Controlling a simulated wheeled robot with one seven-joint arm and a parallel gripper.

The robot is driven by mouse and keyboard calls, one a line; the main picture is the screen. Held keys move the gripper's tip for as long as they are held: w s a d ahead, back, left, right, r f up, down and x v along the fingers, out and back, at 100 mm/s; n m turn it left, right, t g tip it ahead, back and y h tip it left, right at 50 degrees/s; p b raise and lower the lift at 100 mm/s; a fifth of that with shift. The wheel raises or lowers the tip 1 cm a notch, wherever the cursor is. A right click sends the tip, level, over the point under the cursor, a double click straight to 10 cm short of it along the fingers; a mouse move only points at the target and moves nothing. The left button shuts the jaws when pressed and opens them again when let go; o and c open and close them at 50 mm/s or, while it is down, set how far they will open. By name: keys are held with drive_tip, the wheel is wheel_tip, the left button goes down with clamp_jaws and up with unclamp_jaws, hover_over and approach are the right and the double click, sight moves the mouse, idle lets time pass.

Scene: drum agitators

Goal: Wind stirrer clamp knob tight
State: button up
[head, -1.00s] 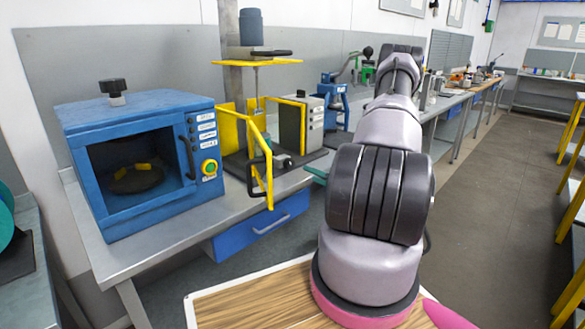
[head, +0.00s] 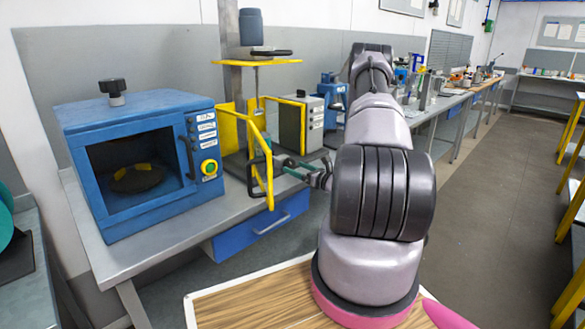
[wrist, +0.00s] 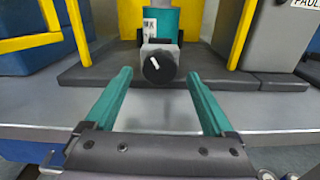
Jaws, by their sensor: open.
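The stirrer clamp knob (wrist: 158,68) is a round black knob with a white mark. It sits on a grey block (wrist: 158,48) in front of a teal body (wrist: 162,22) in the wrist view. My gripper (wrist: 159,74) is open, with a teal finger on either side of the knob's line. The fingertips appear short of the knob, with no contact visible. In the head view my gripper (head: 291,168) reaches in from the right, beside the yellow guard frame (head: 268,170). I cannot make out the knob in the head view.
The yellow guard frame also shows at the left of the wrist view (wrist: 78,30). A grey control box (wrist: 280,35) stands right of the knob. A blue oven-like cabinet (head: 140,160) stands left on the bench (head: 150,248). The front bench strip is clear.

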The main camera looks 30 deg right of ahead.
drive_tip(key=shift+x, duration=1.25)
drive_tip(key=c, duration=1.3)
drive_tip(key=shift+m, duration=0.8)
drive_tip(key=shift+c, duration=0.3)
drive_tip(key=o, duration=1.4)
drive_tip(key=shift+c, duration=0.2)
drive_tip(key=v, duration=1)
drive_tip(key=shift+s, duration=0.45)
